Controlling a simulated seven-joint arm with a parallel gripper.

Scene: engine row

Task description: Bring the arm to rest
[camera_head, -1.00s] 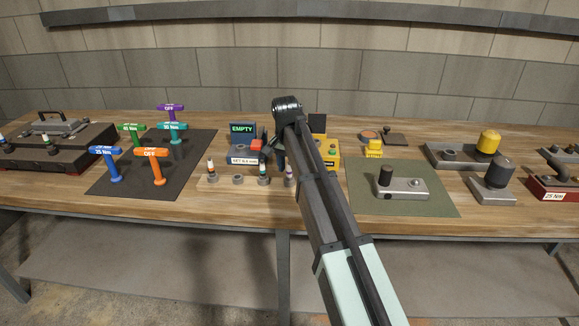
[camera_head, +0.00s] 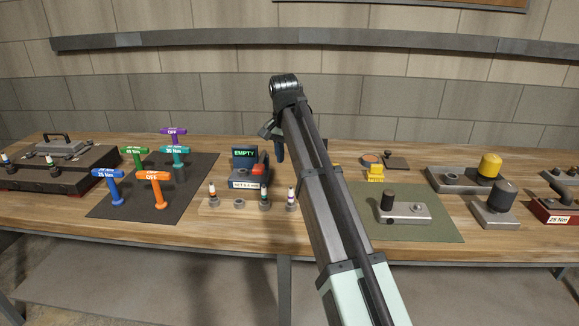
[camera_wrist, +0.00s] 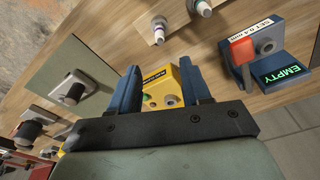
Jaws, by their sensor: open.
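My gripper (camera_wrist: 163,88) shows in the wrist view with its two blue fingers apart and nothing between them that it holds. In the head view my gripper (camera_head: 274,145) hangs from the raised end of my arm, above the middle of the wooden bench (camera_head: 262,213). A yellow box (camera_wrist: 164,88) shows beyond and between the fingers in the wrist view, apart from them. In the head view my arm covers most of that box.
A tester reading EMPTY (camera_head: 245,172) stands left of my arm, with a row of small plugs in front. Several coloured T-handles stand on a dark mat (camera_head: 122,207). A grey block (camera_head: 405,213) sits on a green mat (camera_head: 440,231) at right. A shelf (camera_head: 400,47) runs along the wall.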

